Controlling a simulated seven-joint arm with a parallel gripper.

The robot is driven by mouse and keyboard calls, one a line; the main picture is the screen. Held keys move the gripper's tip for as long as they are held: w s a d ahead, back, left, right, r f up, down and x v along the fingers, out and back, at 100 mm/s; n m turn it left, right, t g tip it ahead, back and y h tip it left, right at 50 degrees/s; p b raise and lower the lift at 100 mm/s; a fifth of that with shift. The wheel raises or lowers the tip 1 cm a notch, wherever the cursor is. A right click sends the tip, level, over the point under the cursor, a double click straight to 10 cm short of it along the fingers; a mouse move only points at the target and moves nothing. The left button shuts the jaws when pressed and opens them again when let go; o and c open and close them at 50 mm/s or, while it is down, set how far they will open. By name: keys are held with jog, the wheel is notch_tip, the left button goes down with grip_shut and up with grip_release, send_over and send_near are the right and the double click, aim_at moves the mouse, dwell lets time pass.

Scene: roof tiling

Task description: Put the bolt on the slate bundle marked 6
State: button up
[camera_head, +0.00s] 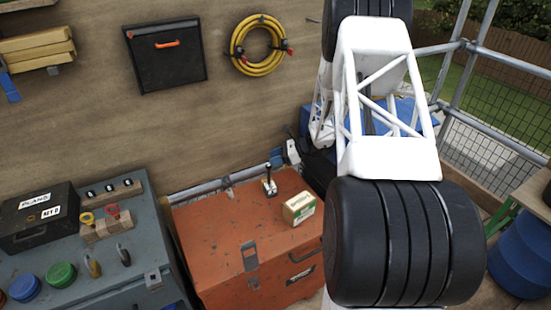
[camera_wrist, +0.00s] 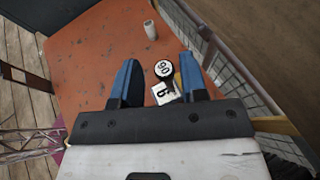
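In the wrist view, my gripper (camera_wrist: 158,75) is open, its two blue fingers apart over a worn orange-red top. Between and below them is a small item with a round black-and-white knob (camera_wrist: 163,69), whose mark looks like "90" or "06". A white block with a dark character, perhaps a 6 (camera_wrist: 165,91), sits beside it. Neither visibly touches a finger. A small pale cylinder (camera_wrist: 150,29) stands farther off. I cannot clearly make out a bolt or a slate bundle.
A grey bench (camera_head: 95,270) with knobs and a black case (camera_head: 40,217) stands left. Metal railing (camera_head: 465,90) is at right.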

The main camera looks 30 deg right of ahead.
jog(key=s+a+r+n+g+h, duration=0.25)
jog(key=s+a+r+n, duration=0.35)
jog(key=s+a+r, duration=0.4)
jog(key=s+a+r+n+g+h, duration=0.25)
jog(key=s+a+r+n, duration=0.45)
jog(key=r, duration=0.5)
jog(key=s+a+r+n+h, duration=0.2)
jog(key=s+r+n, duration=0.1)
jog(key=s, duration=0.5)
jog(key=s+a+r+n+t+h, duration=0.1)
jog(key=s+a+r+n+h, duration=0.1)
jog(key=s, duration=0.7)
jog(key=s+a+r+n+h, duration=0.3)
jog(key=s+a+r+n, duration=0.1)
jog(key=s, duration=0.5)
jog(key=shift+r+n+t, duration=0.3)
jog(key=shift+r+n, duration=0.05)
jog(key=shift+n, duration=0.25)
